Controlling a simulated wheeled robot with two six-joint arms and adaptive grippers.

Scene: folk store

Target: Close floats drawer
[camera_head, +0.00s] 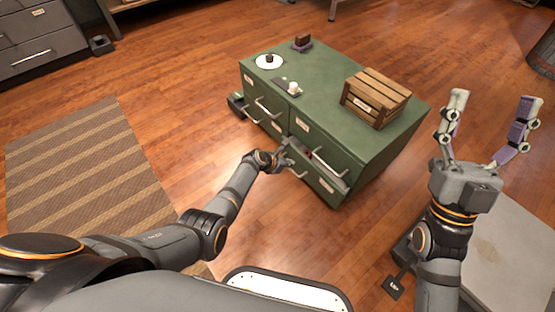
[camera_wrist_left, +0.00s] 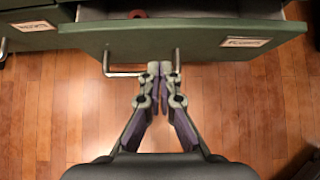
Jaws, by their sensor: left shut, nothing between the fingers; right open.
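A green cabinet (camera_head: 375,155) stands on the wooden floor. Its upper right drawer (camera_head: 318,160) is partly pulled out. The left wrist view shows this drawer's green front (camera_wrist_left: 210,40), with a label (camera_wrist_left: 247,42) that seems to read "Floats" and a metal bar handle (camera_wrist_left: 125,74). Part of the open inside shows above the front. My left gripper (camera_head: 287,152) is shut and empty, its fingertips (camera_wrist_left: 160,68) close together at the right end of the handle. I cannot tell whether they touch it. My right gripper (camera_head: 488,100) is open and empty, to the right of the cabinet.
A wooden crate (camera_head: 374,98), a white round item (camera_head: 269,62) and small things sit on the cabinet top. A small red thing (camera_wrist_left: 137,14) shows inside the drawer. A grey box (camera_head: 510,245) stands at the lower right. A striped rug (camera_head: 90,180) lies left; floor between is clear.

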